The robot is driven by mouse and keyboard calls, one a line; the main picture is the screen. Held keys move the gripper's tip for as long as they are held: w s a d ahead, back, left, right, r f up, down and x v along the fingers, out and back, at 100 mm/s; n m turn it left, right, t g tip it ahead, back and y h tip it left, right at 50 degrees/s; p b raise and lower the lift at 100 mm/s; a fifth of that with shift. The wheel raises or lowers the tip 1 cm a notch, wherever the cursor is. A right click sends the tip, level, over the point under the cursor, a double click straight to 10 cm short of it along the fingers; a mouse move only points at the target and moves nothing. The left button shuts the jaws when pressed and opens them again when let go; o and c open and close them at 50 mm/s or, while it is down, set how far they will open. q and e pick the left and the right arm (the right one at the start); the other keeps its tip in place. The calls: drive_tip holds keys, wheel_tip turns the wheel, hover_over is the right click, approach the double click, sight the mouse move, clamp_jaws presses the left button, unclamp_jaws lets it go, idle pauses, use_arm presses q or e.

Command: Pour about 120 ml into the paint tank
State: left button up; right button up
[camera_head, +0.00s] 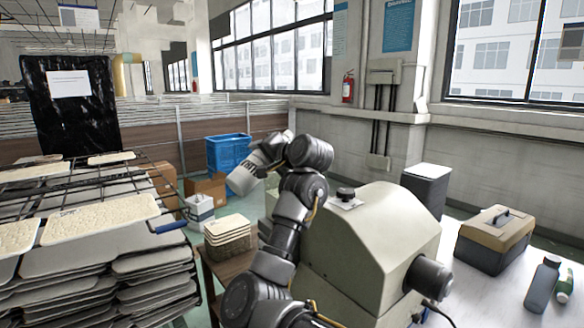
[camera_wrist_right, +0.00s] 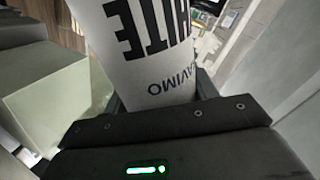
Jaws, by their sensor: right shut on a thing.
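My right gripper (camera_head: 272,150) is shut on a white bottle (camera_head: 244,180) with black lettering, held tilted in the air. In the right wrist view the bottle (camera_wrist_right: 145,45) shows "WHITE" in large letters between the fingers of the gripper (camera_wrist_right: 155,98). The bottle's mouth and any stream are not clearly visible. A beige machine body (camera_head: 375,235) stands right of my arm, with a black round cap (camera_head: 346,194) on a plate on top. It may be the paint tank, but I cannot tell for sure. My left gripper is not in view.
A rack of trays (camera_head: 100,215) fills the left. A blue bin (camera_head: 228,152) is behind.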

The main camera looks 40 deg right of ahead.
drive_tip(key=shift+s+a+r+m+y+p, duration=0.25)
drive_tip(key=shift+a+m+y+p, duration=0.1)
drive_tip(key=shift+m, duration=0.35)
drive_tip(key=shift+w+f+m, duration=0.15)
drive_tip(key=shift+m, duration=0.25)
drive_tip(key=shift+p, duration=0.35)
drive_tip(key=shift+a+m+g+y+p, duration=0.1)
drive_tip(key=shift+m+g+y+p, duration=0.35)
drive_tip(key=shift+m, duration=0.75)
drive_tip(key=shift+a, duration=0.45)
drive_tip(key=shift+m+y, duration=0.4)
idle(0.5)
